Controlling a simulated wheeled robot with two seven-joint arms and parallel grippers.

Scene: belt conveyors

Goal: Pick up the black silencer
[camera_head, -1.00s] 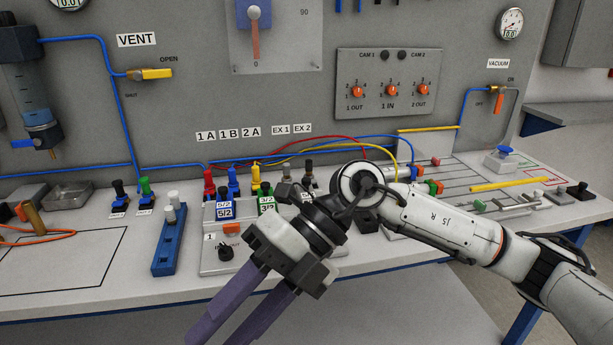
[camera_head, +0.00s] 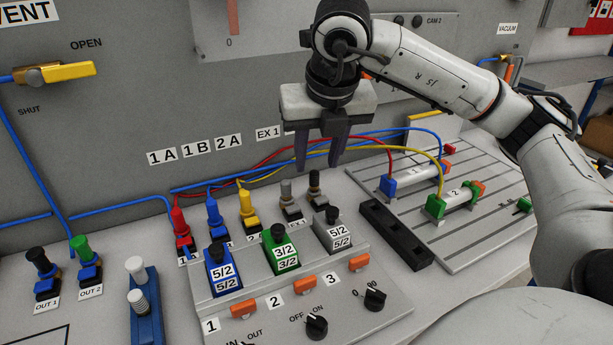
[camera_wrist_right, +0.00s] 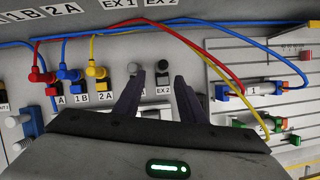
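The black silencer (camera_head: 315,179) stands upright on the EX 2 fitting, at the right end of the row of ports on the bench. It also shows in the right wrist view (camera_wrist_right: 162,65), between my fingertips in the picture. My right gripper (camera_head: 318,167) points down, with its two dark purple fingers apart and nothing between them. In the head view its tips are just above the black silencer's top. It also shows in the right wrist view (camera_wrist_right: 160,78). I cannot tell whether a finger touches the silencer. My left gripper is in neither view.
A grey silencer (camera_head: 286,190) stands close on the left, then the yellow fitting (camera_head: 246,203). The valve block (camera_head: 355,320) is in front, a black slotted block (camera_head: 395,234) on the right. Coloured hoses (camera_head: 375,134) run behind the fingers. The panel (camera_head: 120,115) rises behind.

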